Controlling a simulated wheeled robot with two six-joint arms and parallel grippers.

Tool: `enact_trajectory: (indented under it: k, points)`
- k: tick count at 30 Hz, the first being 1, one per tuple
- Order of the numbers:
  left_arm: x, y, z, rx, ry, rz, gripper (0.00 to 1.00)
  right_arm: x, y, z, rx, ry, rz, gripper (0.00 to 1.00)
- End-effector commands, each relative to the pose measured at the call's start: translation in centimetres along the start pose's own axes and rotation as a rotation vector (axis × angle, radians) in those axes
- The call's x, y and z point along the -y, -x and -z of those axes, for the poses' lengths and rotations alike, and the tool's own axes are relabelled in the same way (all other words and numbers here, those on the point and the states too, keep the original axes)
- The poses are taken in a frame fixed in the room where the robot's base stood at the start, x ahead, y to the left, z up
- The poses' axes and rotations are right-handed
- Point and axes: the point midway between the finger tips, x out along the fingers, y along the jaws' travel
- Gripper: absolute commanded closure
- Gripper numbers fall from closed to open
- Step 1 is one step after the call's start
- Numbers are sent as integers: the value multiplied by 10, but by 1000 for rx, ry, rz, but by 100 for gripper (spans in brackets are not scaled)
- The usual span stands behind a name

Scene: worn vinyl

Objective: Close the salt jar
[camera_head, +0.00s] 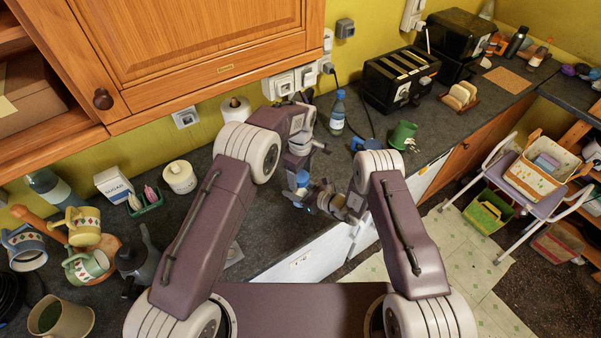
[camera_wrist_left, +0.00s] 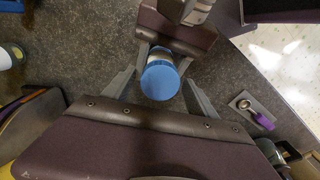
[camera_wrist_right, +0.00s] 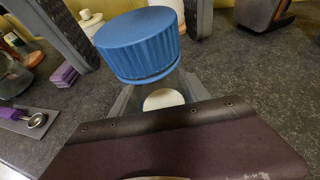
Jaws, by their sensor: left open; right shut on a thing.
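The salt jar (camera_wrist_right: 163,99) is clear with white contents at its bottom. My right gripper (camera_wrist_right: 158,92) is shut on its body, one finger on each side. The ribbed blue lid (camera_wrist_right: 140,45) sits over the jar's mouth; it also shows from above in the left wrist view (camera_wrist_left: 160,82). Whether the lid is screwed tight I cannot tell. My left gripper (camera_wrist_left: 161,73) is open, with its fingers on either side of the lid and apart from it. In the head view my left gripper (camera_head: 302,172) is above the counter's front part, and the jar is largely hidden.
A spoon with a purple handle (camera_wrist_left: 262,118) lies on a small tray near the counter edge.

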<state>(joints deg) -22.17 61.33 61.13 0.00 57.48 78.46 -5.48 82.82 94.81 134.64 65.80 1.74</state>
Motion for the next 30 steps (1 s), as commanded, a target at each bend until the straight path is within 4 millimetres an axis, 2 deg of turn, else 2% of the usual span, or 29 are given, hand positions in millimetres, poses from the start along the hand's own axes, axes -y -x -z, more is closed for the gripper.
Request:
enact_trajectory:
  k: [1, 6, 7, 8, 11, 14, 17, 27, 30]
  points:
    - [0, 0, 0, 0, 0, 0, 41, 0, 0, -1, 2, 1, 0, 100]
    - [0, 0, 0, 0, 0, 0, 89, 0, 0, -1, 2, 1, 0, 100]
    - [0, 0, 0, 0, 0, 0, 97, 0, 0, -1, 2, 1, 0, 100]
    - [0, 0, 0, 0, 0, 0, 100, 0, 0, -1, 2, 1, 0, 100]
    - [0, 1, 0, 0, -16, 0, 100, 0, 0, -1, 2, 1, 0, 100]
    - [0, 0, 0, 0, -152, 0, 100, 0, 0, -1, 2, 1, 0, 100]
    - [0, 0, 0, 0, -436, -1, 100, 0, 0, -1, 2, 1, 0, 100]
    - [0, 0, 0, 0, -1581, -1, 100, 0, 0, -1, 1, 1, 0, 100]
    - [0, 0, 1, 0, -1873, -1, 100, 0, 0, -1, 1, 1, 0, 100]
